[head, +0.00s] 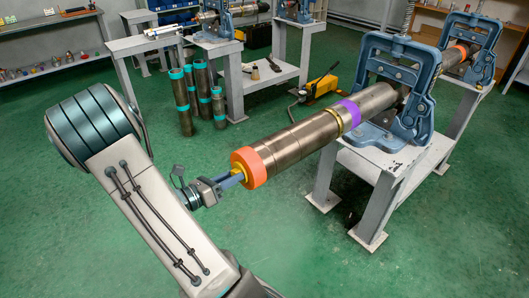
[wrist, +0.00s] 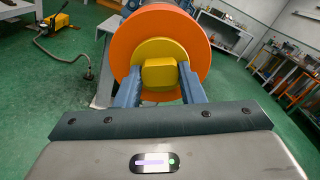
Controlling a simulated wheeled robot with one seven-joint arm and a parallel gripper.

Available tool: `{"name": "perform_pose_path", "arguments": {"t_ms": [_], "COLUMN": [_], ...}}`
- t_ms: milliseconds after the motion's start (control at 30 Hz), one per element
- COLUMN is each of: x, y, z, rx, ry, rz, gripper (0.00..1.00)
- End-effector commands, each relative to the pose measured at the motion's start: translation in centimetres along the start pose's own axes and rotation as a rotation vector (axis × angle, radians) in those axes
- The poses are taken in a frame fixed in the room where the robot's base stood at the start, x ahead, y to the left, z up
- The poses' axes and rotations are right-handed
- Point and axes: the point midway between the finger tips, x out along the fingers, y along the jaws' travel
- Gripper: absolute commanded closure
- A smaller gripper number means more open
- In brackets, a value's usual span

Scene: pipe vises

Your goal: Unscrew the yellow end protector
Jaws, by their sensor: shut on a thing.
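The yellow end protector (wrist: 160,50) is a round disc with a squarish boss, set in the orange end ring (wrist: 128,41) of the pipe. My gripper (wrist: 160,88) has a blue finger on each side of the yellow boss and is shut on it. In the head view, my gripper (head: 231,180) reaches the near end of the pipe from the left, and the yellow end protector (head: 238,169) shows partly beside the orange ring (head: 251,166). The long brown pipe (head: 295,143) runs up and right into the blue pipe vise (head: 396,88).
The vise stands on a grey table (head: 377,162). Several upright pipes with teal bands (head: 181,100) stand on the floor behind. A yellow hand pump (head: 321,87) with a hose lies on the floor. The green floor below the pipe is clear.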

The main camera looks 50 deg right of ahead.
Motion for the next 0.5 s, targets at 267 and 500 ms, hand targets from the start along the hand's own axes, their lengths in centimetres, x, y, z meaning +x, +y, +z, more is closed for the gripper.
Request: {"name": "perform_pose_path", "arguments": {"t_ms": [267, 500], "x": [-0.02, -0.03], "y": [-0.20, -0.22], "z": [0.48, 0.50], "rx": [-0.171, -0.324], "ry": [-0.001, -0.001], "rz": [-0.003, -0.007], "gripper": [0.88, 0.88]}}
